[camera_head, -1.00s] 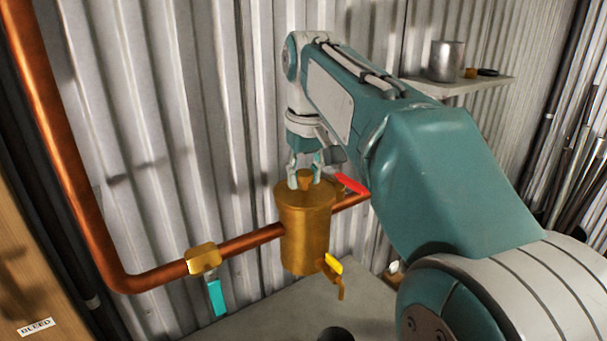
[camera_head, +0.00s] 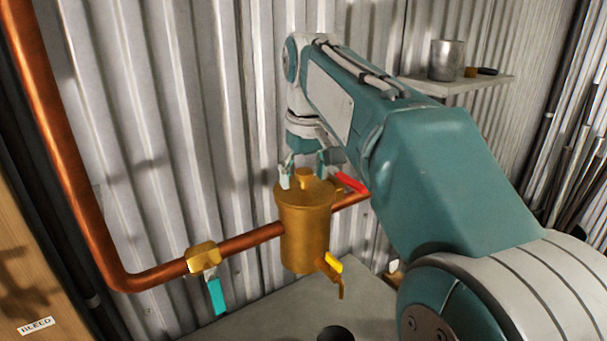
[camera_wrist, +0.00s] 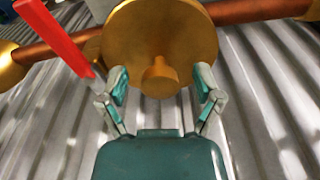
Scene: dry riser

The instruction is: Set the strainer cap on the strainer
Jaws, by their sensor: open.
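The brass strainer (camera_head: 305,240) is an upright cylinder on the copper pipe. The strainer cap (camera_head: 318,189) is a brass disc with a central knob, and it sits on top of the strainer. In the wrist view the cap (camera_wrist: 150,30) shows as a round plate with its knob toward me. My gripper (camera_head: 303,178) is just above the cap. In the wrist view my gripper (camera_wrist: 160,80) is open, with one finger on each side of the knob and gaps between. The seam under the cap is too small to judge fully.
A valve with a teal handle (camera_head: 216,296) is on the pipe at left. A red handle (camera_head: 350,182) is close to the gripper's right. A yellow-handled drain valve (camera_head: 333,265) is low on the strainer. A shelf (camera_head: 470,84) holds a metal can (camera_head: 446,60).

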